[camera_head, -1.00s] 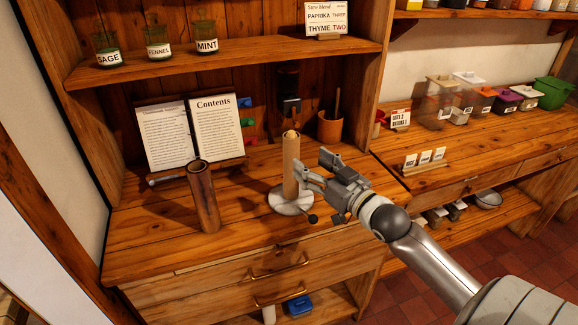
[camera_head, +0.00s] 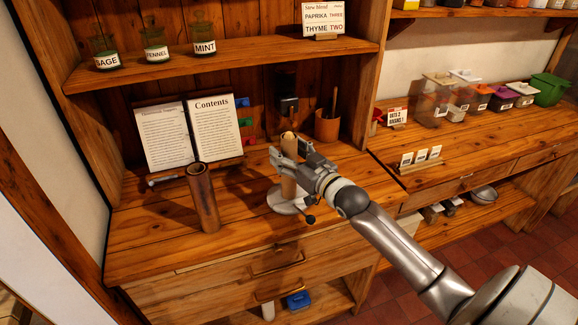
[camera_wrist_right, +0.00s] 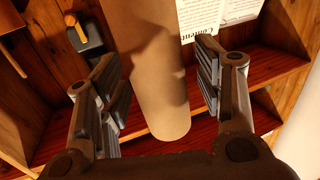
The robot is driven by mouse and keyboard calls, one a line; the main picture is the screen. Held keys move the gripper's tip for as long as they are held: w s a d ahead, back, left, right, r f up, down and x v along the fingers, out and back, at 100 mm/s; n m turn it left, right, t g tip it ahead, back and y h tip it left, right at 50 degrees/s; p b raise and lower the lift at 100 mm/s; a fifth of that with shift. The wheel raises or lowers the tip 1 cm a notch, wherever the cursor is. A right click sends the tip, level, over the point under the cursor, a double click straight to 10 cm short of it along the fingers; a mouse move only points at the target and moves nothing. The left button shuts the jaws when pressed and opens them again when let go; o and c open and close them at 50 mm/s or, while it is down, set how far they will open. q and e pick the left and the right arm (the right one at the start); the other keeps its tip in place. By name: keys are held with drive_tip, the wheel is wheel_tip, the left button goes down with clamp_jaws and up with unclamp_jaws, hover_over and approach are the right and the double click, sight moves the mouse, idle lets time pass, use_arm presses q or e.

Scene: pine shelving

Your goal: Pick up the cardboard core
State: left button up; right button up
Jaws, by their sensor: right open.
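The cardboard core (camera_head: 289,187) is a pale brown tube standing upright on a stand with a round light base (camera_head: 277,204), on the wooden counter. My right gripper (camera_head: 287,157) is at the upper part of the core, with its fingers either side of it. In the right wrist view the core (camera_wrist_right: 158,80) runs between the open fingers (camera_wrist_right: 158,88), with a visible gap on each side. The gripper hides part of the core in the head view. My left gripper is not in view.
A darker brown tube (camera_head: 203,197) stands upright to the left. An open book (camera_head: 190,132) leans behind it. A wooden cup (camera_head: 327,126) stands at the back. A shelf (camera_head: 240,61) with jars hangs above. The counter front is clear.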

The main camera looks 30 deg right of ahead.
drive_tip(key=c, duration=0.9)
drive_tip(key=shift+o, duration=0.2)
